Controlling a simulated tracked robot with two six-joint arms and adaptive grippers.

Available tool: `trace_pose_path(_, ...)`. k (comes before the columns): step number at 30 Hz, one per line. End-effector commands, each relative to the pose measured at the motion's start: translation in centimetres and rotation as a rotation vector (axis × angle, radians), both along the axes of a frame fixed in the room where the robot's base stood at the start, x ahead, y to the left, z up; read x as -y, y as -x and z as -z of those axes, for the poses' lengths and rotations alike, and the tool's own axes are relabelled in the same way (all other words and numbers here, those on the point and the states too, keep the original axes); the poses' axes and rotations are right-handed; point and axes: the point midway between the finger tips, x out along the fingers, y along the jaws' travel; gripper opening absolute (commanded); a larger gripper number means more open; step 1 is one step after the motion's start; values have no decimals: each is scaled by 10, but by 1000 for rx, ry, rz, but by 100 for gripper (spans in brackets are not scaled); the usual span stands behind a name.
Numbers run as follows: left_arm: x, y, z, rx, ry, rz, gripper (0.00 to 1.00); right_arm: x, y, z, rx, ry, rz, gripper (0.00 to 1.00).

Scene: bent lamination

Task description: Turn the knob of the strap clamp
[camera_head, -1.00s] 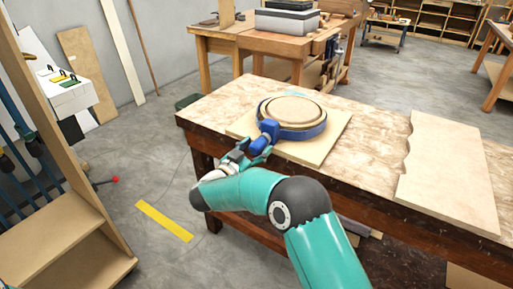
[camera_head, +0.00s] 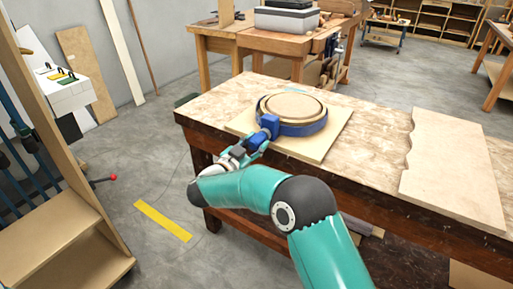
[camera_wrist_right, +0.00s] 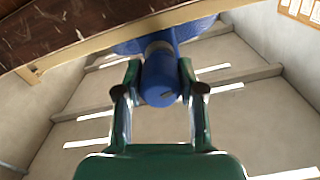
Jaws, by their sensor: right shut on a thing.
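The strap clamp (camera_head: 305,129) is a blue band around a round stack of bent wood (camera_head: 292,106) on a square board. Its blue body and knob stick out at the band's near left side. My right gripper (camera_head: 258,142) reaches the knob from the near left. In the right wrist view the blue knob (camera_wrist_right: 161,82) sits between the two green fingers of my right gripper (camera_wrist_right: 160,90), which are shut on it. The fingers partly hide the knob in the head view. My left gripper is not in view.
The square board (camera_head: 325,148) lies on the workbench (camera_head: 375,125). A pale panel with a wavy edge (camera_head: 455,170) lies at the bench's right. A wooden shelf unit (camera_head: 60,235) stands at left.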

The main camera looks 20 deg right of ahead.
Motion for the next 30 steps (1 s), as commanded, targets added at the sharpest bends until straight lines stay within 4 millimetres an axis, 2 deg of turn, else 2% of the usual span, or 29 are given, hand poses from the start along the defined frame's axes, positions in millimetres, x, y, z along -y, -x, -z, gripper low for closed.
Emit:
trace_pose_path(1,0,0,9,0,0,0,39,0,0,5,29,-24,0,4)
trace_pose_path(12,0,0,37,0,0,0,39,-1,0,4,233,-184,-1,4)
trace_pose_path(19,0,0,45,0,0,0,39,0,0,2,302,-238,0,4)
trace_pose_path(30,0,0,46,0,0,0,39,0,0,2,320,-254,1,4)
